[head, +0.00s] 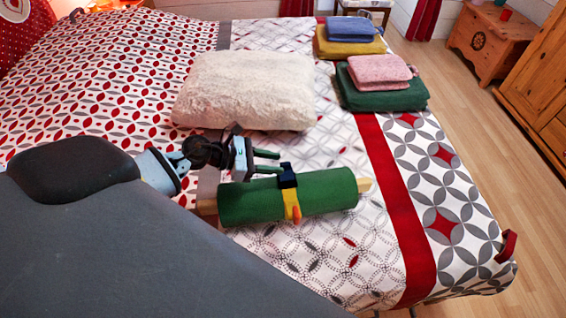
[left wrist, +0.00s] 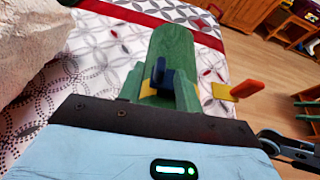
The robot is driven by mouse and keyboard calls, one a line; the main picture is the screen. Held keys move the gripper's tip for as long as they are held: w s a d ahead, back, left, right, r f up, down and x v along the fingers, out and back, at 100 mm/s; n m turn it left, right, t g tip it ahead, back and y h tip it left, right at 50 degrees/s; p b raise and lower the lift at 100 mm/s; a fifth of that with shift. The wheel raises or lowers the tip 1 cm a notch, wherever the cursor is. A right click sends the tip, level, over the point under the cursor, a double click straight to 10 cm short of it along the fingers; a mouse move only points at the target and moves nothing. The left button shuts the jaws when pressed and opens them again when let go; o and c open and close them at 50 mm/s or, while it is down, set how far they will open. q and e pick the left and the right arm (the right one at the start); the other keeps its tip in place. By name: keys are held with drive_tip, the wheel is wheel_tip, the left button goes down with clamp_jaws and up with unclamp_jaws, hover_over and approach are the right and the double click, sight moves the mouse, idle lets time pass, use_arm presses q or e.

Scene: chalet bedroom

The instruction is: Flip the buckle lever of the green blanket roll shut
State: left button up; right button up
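The green blanket roll (head: 330,190) lies across the bed, with pale wooden pieces showing at both ends. A navy buckle (head: 287,179) and a yellow strap (head: 291,199) go round its middle. An orange lever (head: 296,213) shows on its near side. In the left wrist view the lever (left wrist: 248,88) sticks out from the roll (left wrist: 172,45), beyond a yellow piece. My left gripper (head: 279,161) is open, its green fingers apart, just behind and left of the buckle. In the left wrist view the buckle (left wrist: 162,76) shows between the fingers; contact is unclear.
A cream pillow (head: 245,90) lies behind the gripper. Folded pink (head: 380,69), green, blue (head: 352,29) and mustard blankets lie at the back right of the bed. A small red item (head: 507,246) is at the right edge. The bedspread right of the roll is clear.

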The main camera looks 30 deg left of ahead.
use_arm(q)
drive_tip(key=shift+v, duration=1.85)
use_arm(e)
drive_tip(key=shift+s+f, duration=0.15)
drive_tip(key=shift+f, duration=0.05)
